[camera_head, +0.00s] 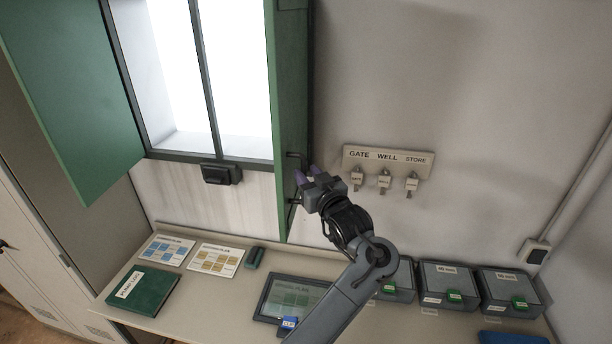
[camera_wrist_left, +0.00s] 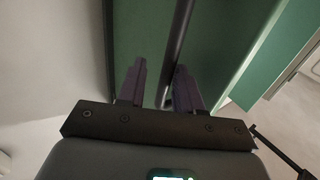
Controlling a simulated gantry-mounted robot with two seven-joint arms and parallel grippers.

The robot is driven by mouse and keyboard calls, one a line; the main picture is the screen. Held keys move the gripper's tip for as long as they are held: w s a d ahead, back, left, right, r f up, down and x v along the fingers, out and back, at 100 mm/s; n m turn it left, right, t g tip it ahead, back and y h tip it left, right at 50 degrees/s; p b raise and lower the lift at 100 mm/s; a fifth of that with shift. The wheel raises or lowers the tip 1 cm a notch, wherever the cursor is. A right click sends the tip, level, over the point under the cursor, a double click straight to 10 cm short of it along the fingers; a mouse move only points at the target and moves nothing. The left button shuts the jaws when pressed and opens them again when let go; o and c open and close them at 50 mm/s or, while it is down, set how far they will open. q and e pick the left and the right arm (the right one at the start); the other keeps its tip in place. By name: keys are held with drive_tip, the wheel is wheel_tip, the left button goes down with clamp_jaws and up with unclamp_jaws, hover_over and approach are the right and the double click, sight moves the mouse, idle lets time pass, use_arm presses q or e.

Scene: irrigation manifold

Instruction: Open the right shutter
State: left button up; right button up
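The right shutter (camera_head: 290,100) is a green panel at the right of the bright window, standing swung out from the wall and seen nearly edge-on. A dark bar handle (camera_head: 291,156) is on its right-hand face. My left gripper (camera_head: 306,178) is at this handle. In the left wrist view the bar (camera_wrist_left: 178,35) runs between the two fingers of the gripper (camera_wrist_left: 161,85), closer to the right finger. A gap shows beside the left finger, so the gripper is open around the bar. Whether the right finger touches it I cannot tell. My right gripper is not in view.
The left shutter (camera_head: 75,100) stands open. A key rack (camera_head: 388,158) hangs just right of my gripper. The desk (camera_head: 215,310) below holds a tablet (camera_head: 292,298), a green book (camera_head: 143,290), cards and several grey boxes (camera_head: 447,287). A dark latch block (camera_head: 221,174) sits under the window.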

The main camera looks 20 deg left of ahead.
use_arm(q)
drive_tip(key=b+v, duration=0.2)
drive_tip(key=v, duration=0.7)
drive_tip(key=shift+s, duration=0.2)
drive_tip(key=shift+s+d, duration=0.1)
